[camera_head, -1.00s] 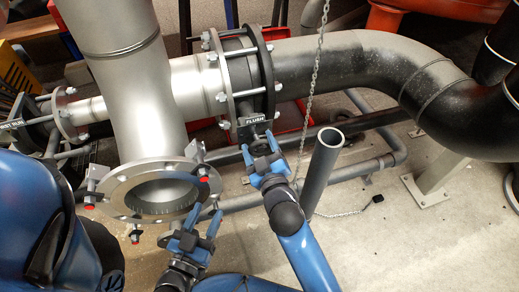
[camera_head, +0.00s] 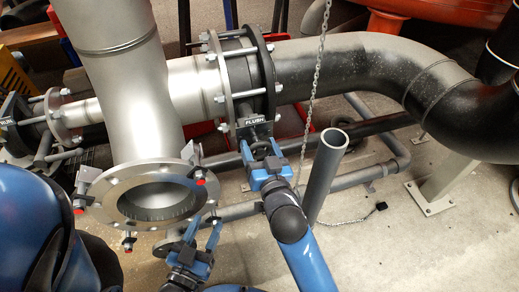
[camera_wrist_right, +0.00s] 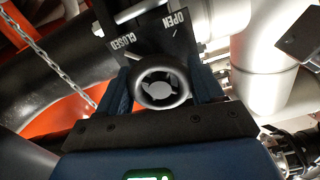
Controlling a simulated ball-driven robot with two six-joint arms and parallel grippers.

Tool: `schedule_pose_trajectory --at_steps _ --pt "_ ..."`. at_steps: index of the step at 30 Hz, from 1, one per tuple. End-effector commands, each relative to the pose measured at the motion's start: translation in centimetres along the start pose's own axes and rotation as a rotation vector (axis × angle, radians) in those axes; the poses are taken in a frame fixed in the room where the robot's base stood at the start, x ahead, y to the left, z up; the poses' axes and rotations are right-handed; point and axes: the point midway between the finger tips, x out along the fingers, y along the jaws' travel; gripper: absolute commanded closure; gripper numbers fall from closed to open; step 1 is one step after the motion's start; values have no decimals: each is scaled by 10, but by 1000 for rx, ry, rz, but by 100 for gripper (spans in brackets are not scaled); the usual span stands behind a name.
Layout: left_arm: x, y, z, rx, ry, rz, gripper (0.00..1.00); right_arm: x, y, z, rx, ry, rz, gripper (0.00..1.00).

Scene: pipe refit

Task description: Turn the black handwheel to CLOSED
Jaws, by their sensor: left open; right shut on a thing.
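The black handwheel (camera_wrist_right: 163,103) is a small ring with a pale spoked centre, upright between my right gripper's fingers in the right wrist view. Behind it a dark plate (camera_wrist_right: 152,38) carries the words CLOSED, on the left, and OPEN, at upper right. Which word the wheel stands at I cannot tell. In the head view the wheel (camera_head: 262,148) is mostly hidden by my right gripper (camera_head: 261,150), below the FLUSH sign (camera_head: 256,121). The right gripper is shut on the wheel's rim from both sides. My left gripper (camera_head: 203,230) is open and empty, below the open flange.
The open pipe flange (camera_head: 112,198) with red-tipped bolts is left of the right gripper. A grey upright pipe (camera_head: 322,178) stands close to its right, with a hanging chain (camera_head: 316,75) nearby. A large black pipe (camera_head: 345,68) runs behind.

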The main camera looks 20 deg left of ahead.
Motion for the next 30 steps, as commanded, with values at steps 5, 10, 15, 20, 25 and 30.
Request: schedule_pose_trajectory --at_steps 5,10,15,20,25,30 --pt "0 0 1 0 0 0 51 0 0 1 17 -3 0 64" --pt "0 0 1 0 0 0 51 0 0 1 18 -3 0 64" --pt "0 0 1 0 0 0 51 0 0 1 18 -3 0 30" --pt "0 0 1 0 0 0 51 0 0 1 17 -2 0 10" --pt "0 0 1 0 0 0 51 0 0 0 16 -1 0 10" --pt "0 0 0 0 0 0 51 -2 0 0 15 -1 0 10"
